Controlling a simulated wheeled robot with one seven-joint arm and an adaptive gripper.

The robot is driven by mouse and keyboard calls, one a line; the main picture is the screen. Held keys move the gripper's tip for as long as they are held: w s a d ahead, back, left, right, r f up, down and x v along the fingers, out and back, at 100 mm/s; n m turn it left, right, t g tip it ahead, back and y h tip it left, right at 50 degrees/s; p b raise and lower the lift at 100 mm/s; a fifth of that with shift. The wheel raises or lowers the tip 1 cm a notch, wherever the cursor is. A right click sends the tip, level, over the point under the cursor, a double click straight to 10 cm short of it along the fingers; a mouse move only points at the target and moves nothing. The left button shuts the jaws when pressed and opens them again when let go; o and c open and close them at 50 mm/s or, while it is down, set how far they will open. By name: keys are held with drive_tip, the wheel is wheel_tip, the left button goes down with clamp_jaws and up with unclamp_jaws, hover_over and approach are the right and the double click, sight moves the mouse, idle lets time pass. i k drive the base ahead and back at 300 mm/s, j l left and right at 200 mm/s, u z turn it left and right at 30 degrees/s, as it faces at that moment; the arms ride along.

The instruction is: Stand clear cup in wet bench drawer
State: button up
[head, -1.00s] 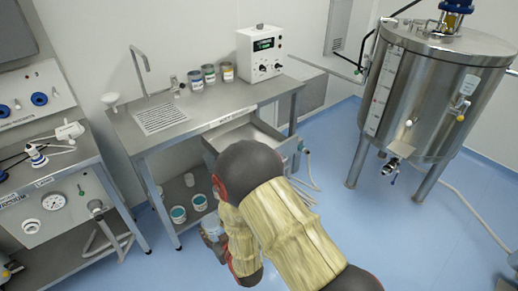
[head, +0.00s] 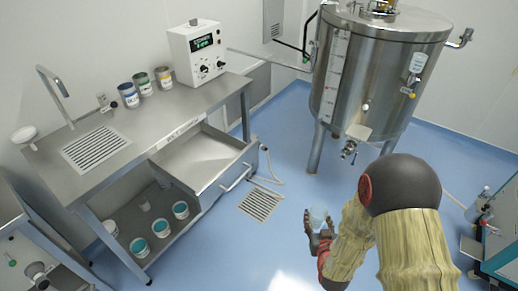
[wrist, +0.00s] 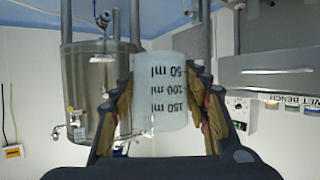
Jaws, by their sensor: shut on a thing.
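The clear cup (wrist: 160,100) has volume marks that appear upside down in the wrist view. My gripper (wrist: 165,108) is shut on it, one finger on each side. In the head view my gripper (head: 318,243) holds the cup (head: 317,217) above the blue floor, to the right of the wet bench. The wet bench drawer (head: 205,160) is pulled out below the bench top. Its visible inside looks empty. The gripper and cup are in front of and to the right of the drawer, apart from it.
Several tins (head: 145,84) and a white control box (head: 197,52) stand on the bench top (head: 110,125). Several tubs (head: 139,246) sit on the lower shelf. A steel tank (head: 375,80) stands at the back right. Floor between drawer and gripper holds a drain grate (head: 260,203).

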sight(203, 168)
drive_tip(key=j+z, duration=0.35)
drive_tip(key=j, duration=0.15)
drive_tip(key=j+z, duration=0.4)
drive_tip(key=k+j+z, duration=0.15)
drive_tip(key=j+z, duration=0.2)
drive_tip(key=j, duration=0.2)
